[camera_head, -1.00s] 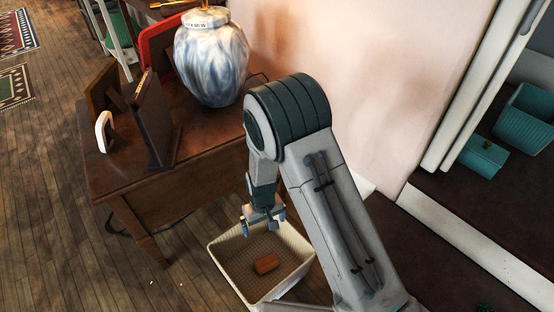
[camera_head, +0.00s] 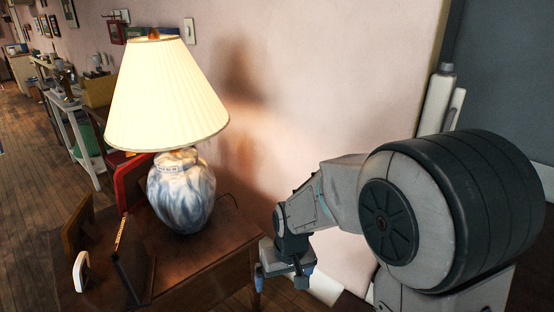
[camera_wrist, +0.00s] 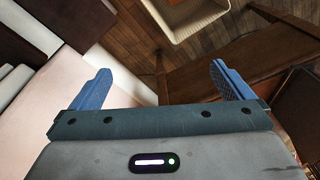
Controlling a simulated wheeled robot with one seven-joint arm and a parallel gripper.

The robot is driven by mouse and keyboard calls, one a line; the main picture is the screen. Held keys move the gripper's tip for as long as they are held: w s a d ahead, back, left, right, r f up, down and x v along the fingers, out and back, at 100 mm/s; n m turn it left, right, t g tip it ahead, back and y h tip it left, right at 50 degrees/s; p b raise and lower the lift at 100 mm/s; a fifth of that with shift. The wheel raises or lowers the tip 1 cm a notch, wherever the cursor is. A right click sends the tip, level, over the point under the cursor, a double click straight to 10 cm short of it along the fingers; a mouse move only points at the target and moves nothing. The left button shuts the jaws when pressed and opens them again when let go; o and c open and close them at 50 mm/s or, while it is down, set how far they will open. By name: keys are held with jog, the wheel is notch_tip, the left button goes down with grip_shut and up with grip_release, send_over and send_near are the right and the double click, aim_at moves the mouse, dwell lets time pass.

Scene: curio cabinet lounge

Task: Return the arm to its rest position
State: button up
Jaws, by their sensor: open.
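My gripper (camera_head: 287,274) is in the head view near the right end of the wooden table, with my arm bent in front of the pink wall. In the wrist view my gripper (camera_wrist: 163,88) shows two blue fingers spread wide apart with nothing between them. In the head view the bin is out of view.
A wooden table (camera_head: 203,273) holds a lit lamp (camera_head: 166,95) with a blue and white base, left of my arm. Dark frames (camera_head: 133,265) and a white-edged object (camera_head: 80,272) stand at its left. The pink wall (camera_head: 330,80) is behind.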

jog(key=s+d+r+m+p, duration=0.1)
jog(key=s+d+r+p, duration=0.3)
jog(key=r, duration=0.5)
jog(key=s+d+r+m+t+p, duration=0.1)
jog(key=s+d+r+p, duration=0.3)
jog(key=r, duration=0.5)
jog(key=s+d+r+m+h+p, duration=0.1)
jog(key=s+d+r+p, duration=0.4)
jog(key=r, duration=0.5)
jog(key=shift+d+m+t+p, duration=0.2)
jog(key=shift+m+t+p, duration=0.2)
jog(key=shift+p, duration=0.65)
